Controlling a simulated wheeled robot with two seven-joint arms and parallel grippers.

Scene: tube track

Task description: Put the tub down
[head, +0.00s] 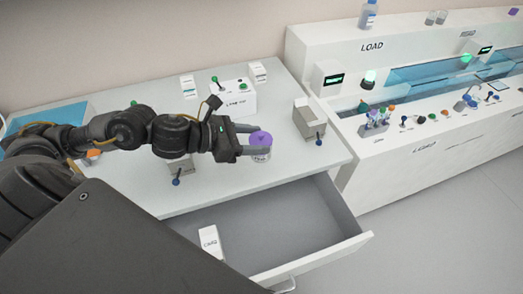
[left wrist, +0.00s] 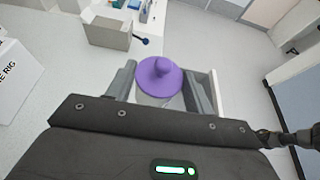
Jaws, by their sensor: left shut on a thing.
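The tub (head: 261,154) is a small clear container with a purple knobbed lid. It also shows in the left wrist view, where its purple lid (left wrist: 159,76) sits between the fingers. My left gripper (head: 256,142) is shut on the tub, one finger on each side. In the head view the tub appears over the white table's front part (head: 225,184), just behind the open drawer. I cannot tell whether its base touches the table top. My right gripper is not in view.
An open drawer (head: 290,222) below the table holds a white labelled box (head: 209,242). A grey open box (head: 304,118) with a blue-knobbed lever stands right of the tub. A white control box (head: 236,98) stands behind. The LOAD bench (head: 390,165) is at right.

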